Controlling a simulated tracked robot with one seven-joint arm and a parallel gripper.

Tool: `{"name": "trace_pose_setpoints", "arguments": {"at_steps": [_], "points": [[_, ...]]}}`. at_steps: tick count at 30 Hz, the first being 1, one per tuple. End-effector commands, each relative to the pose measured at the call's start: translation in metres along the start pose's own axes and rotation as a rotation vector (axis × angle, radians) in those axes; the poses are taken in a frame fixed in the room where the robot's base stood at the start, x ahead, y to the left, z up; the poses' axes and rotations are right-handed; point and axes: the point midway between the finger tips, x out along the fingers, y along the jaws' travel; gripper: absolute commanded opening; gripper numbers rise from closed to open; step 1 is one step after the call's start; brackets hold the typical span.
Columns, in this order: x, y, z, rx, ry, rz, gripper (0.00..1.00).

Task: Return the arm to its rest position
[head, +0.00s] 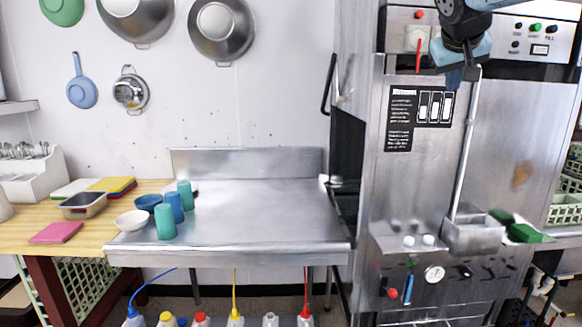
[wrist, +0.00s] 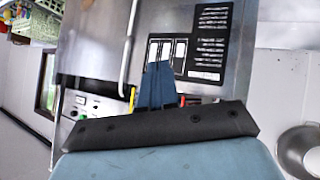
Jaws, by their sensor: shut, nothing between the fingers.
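My gripper (head: 456,78) hangs at the upper right of the head view, in front of the steel dishwasher (head: 400,180). The arm comes in from the top edge. In the wrist view my gripper's blue fingers (wrist: 158,85) are together, with nothing between them. They point toward the dishwasher front, where a black label (wrist: 205,45) shows behind them. No object is held.
A steel counter (head: 265,215) stands left of the dishwasher and is mostly bare. Teal cups (head: 165,222), a blue cup (head: 175,207) and bowls (head: 132,220) stand at its left end. Steel bowls (head: 220,45) hang on the wall. A vertical pipe (head: 467,150) runs close below my gripper.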

Motion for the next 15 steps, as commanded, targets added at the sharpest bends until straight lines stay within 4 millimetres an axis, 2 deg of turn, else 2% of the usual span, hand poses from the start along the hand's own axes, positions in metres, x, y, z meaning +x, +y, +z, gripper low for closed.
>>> {"name": "trace_pose_setpoints", "arguments": {"at_steps": [1, 9, 12, 15], "points": [[-0.003, -0.012, 0.03, -0.003, -0.03, -0.038, 0.0], [-0.013, -0.078, 0.182, -0.01, -0.191, -0.237, 0.0], [-0.017, -0.097, 0.232, -0.01, -0.242, -0.297, 0.0], [-0.019, -0.113, 0.272, -0.009, -0.283, -0.344, 0.0]]}}
